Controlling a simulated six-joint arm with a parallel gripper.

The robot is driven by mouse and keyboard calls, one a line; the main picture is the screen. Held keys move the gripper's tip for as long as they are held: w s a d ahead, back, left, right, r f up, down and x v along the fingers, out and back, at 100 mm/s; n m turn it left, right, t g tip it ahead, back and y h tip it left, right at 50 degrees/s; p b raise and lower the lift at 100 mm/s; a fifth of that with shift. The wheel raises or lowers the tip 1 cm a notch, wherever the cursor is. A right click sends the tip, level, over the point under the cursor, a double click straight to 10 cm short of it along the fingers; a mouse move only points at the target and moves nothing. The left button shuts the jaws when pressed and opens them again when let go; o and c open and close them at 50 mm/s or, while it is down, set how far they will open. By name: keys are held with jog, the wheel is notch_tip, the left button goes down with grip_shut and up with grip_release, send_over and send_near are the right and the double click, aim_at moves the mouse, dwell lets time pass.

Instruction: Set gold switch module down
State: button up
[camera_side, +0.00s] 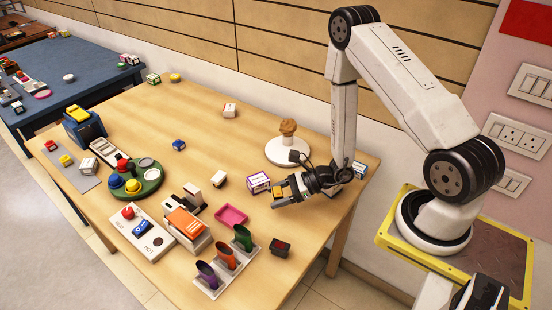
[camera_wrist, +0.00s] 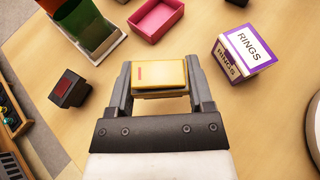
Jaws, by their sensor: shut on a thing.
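The gold switch module (camera_wrist: 158,74) is a small yellow-gold block with a red mark on its top. My gripper (camera_wrist: 160,90) is shut on it, one finger on each side, in the wrist view. In the side view the gold module (camera_side: 278,191) shows between the fingers of my gripper (camera_side: 283,194), low near the right part of the wooden table. I cannot tell whether its underside touches the table.
A RINGS box (camera_wrist: 241,52) stands just right of the module. A dark block with a red top (camera_wrist: 70,88) lies left. A pink tray (camera_side: 231,215) and a cup rack (camera_side: 226,262) stand nearby. A white round stand (camera_side: 290,152) is behind. Bare wood surrounds the gripper.

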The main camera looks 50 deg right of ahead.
aim_at(278, 213)
jog(key=shift+f, duration=0.3)
jog(key=shift+f, duration=1.7)
jog(key=shift+f, duration=0.1)
jog(key=o, duration=1.2)
jog(key=shift+s+d, duration=0.1)
jog(key=shift+v, duration=5.95)
